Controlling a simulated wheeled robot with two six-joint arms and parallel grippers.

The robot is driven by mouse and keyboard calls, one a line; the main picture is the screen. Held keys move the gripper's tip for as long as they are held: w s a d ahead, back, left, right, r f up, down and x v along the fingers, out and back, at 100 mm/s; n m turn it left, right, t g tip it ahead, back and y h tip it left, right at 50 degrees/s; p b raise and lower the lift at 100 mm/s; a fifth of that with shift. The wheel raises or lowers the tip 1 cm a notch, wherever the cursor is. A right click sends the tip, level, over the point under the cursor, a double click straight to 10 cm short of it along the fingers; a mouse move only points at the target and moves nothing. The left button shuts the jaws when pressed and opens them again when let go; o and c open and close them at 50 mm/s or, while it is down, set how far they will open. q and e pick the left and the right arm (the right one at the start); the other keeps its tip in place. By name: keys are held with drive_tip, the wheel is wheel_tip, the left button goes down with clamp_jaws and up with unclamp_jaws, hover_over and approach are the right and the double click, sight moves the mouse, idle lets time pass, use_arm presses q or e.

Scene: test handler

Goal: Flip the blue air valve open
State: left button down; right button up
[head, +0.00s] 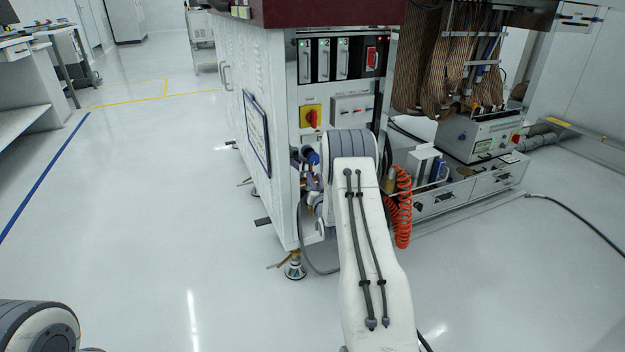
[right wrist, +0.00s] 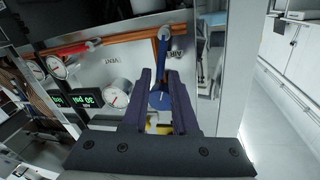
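The upper part of the blue handle is just beyond the fingertips, and a rounded blue part shows in the gap between the fingers. I cannot tell whether a finger touches it. In the head view my right arm hides most of this area; a small blue part (head: 313,157) shows at the cabinet's corner. My left gripper is out of view.
Gauges (right wrist: 117,92) and a green pressure display (right wrist: 87,98) sit left of the valve. The white cabinet (head: 268,110) has a red-yellow switch (head: 311,116). A coiled orange hose (head: 403,208) hangs right of my arm. The floor at left is clear.

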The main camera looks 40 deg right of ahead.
sight(313, 174)
drive_tip(key=shift+b+x, duration=0.4)
drive_tip(key=shift+x, duration=1.25)
clamp_jaws()
drive_tip(key=shift+a+n, duration=0.3)
drive_tip(key=shift+n, duration=0.3)
drive_tip(key=shift+w+a+n+b, duration=0.15)
drive_tip(key=shift+a+n+b, duration=0.2)
drive_tip(key=shift+n, duration=0.55)
unclamp_jaws()
